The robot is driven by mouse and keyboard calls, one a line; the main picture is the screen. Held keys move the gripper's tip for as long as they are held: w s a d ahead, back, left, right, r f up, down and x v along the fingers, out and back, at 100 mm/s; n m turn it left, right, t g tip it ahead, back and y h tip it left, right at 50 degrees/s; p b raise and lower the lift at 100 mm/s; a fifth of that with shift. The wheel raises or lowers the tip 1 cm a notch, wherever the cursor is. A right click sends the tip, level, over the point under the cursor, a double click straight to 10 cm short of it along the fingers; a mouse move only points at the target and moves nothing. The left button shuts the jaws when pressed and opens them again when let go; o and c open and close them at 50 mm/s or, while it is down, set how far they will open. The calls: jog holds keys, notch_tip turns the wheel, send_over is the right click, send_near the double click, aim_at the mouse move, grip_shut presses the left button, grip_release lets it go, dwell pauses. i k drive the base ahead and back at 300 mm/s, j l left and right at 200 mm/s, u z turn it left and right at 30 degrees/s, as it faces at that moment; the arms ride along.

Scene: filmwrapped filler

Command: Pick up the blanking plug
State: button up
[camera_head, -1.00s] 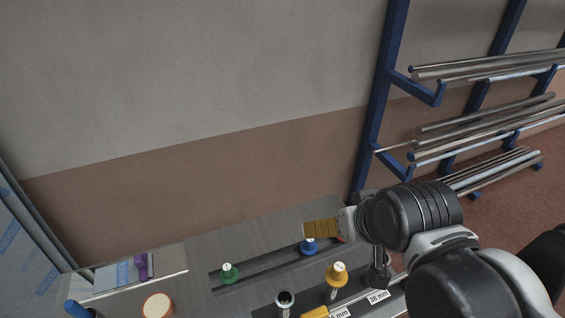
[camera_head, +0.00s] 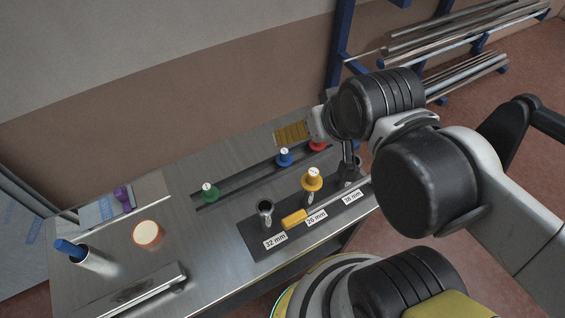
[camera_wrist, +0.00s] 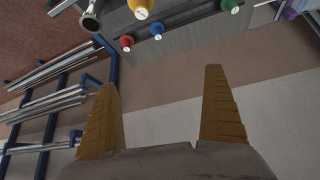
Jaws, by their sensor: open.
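Several coloured plugs with pale tops stand on the workbench; which one is the blanking plug I cannot tell. A green plug (camera_head: 209,191), a blue plug (camera_head: 284,157) and a partly hidden red plug (camera_head: 317,146) stand along a dark slotted rail. A yellow plug (camera_head: 312,180) sits on an upright metal tube at the 26 mm label. In the wrist view, the yellow (camera_wrist: 141,8), red (camera_wrist: 127,42), blue (camera_wrist: 157,31) and green (camera_wrist: 230,5) plugs lie along the top. My gripper (camera_head: 281,135) is open and empty, above the rail's far side near blue; its fingers (camera_wrist: 158,80) point past the plugs.
A dark holder (camera_head: 260,243) carries labels for 32, 26 and 38 mm, open tubes and a yellow block (camera_head: 294,219). A cup (camera_head: 148,234), a blue-handled item in a metal cylinder (camera_head: 96,261) and a purple object (camera_head: 124,198) stand left. Pipe racks (camera_head: 340,45) stand behind right.

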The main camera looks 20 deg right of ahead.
aim_at(284, 160)
jog(key=l+u, duration=0.15)
jog(key=u, duration=0.25)
jog(key=l+u, duration=0.2)
jog(key=u, duration=0.2)
jog(key=l+u, duration=0.15)
jog(key=u, duration=0.3)
